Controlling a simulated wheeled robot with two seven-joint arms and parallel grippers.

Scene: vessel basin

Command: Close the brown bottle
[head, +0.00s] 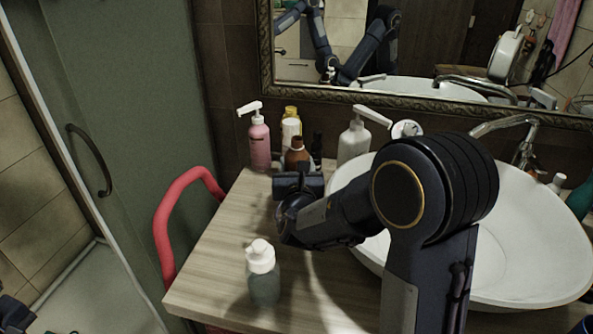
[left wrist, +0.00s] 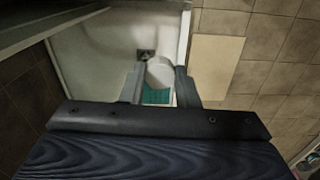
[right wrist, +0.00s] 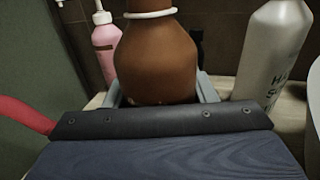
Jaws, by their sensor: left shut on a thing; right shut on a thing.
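The brown bottle (head: 297,155) stands upright near the back of the wooden counter. It fills the middle of the right wrist view (right wrist: 158,55), with a white ring around its neck; its top is cut off there. My right gripper (right wrist: 160,92) has its fingers on both sides of the bottle's body and is shut on it. My left gripper (left wrist: 160,82) is shut on a white round thing (left wrist: 160,72), which looks like a cap, held away from the counter. In the head view only a dark part of my left arm shows at the lower left corner.
A soap dispenser (head: 263,275) stands at the counter's front. The white basin (head: 530,240) fills the right side.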

